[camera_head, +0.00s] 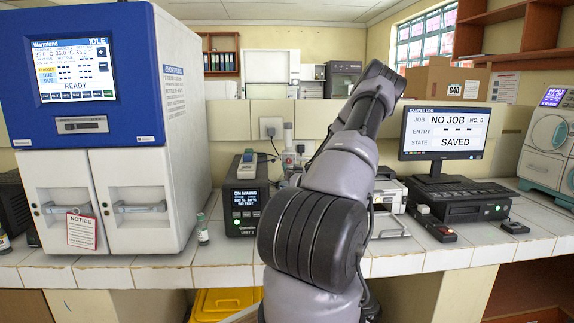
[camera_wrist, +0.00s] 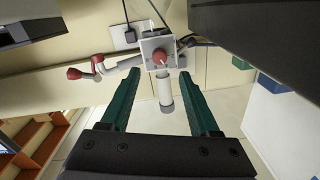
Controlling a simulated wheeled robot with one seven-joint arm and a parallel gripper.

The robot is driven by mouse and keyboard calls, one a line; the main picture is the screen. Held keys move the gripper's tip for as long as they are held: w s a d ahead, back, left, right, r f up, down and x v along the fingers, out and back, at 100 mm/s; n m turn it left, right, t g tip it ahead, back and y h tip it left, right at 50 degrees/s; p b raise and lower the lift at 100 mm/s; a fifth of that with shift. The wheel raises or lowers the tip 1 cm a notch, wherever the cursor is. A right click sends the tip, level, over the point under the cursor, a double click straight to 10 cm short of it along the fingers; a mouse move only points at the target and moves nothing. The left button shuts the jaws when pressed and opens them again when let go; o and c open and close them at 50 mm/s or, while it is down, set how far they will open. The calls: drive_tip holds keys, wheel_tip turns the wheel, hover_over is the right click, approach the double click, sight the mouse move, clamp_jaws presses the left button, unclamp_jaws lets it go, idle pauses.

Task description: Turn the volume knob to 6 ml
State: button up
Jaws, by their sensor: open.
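In the wrist view a red knob (camera_wrist: 160,57) sits on a square white block (camera_wrist: 150,44), with a pale cylinder (camera_wrist: 166,92) projecting from it. I cannot read any scale or ml mark, so its setting, and whether it is the volume knob, cannot be told. My gripper (camera_wrist: 158,76) is open and empty; its two dark green fingers stand apart on either side of the cylinder in the picture, with no visible contact. In the head view my arm hides the gripper. A slim white bottle-like item (camera_head: 288,137) stands just left of my arm.
A blue and white incubator (camera_head: 122,35) fills the left. A dark display unit (camera_head: 246,208) and a small vial (camera_head: 203,229) stand on the bench. Right are a monitor (camera_head: 445,132) reading NO JOB and SAVED, and a white machine (camera_head: 545,145). Red-tipped fittings (camera_wrist: 97,60) lie left of the knob.

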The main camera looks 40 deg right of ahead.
sight(289, 162)
drive_tip(key=x, duration=0.7)
drive_tip(key=shift+w+d, duration=0.15)
drive_tip(key=shift+f, duration=0.1)
clamp_jaws()
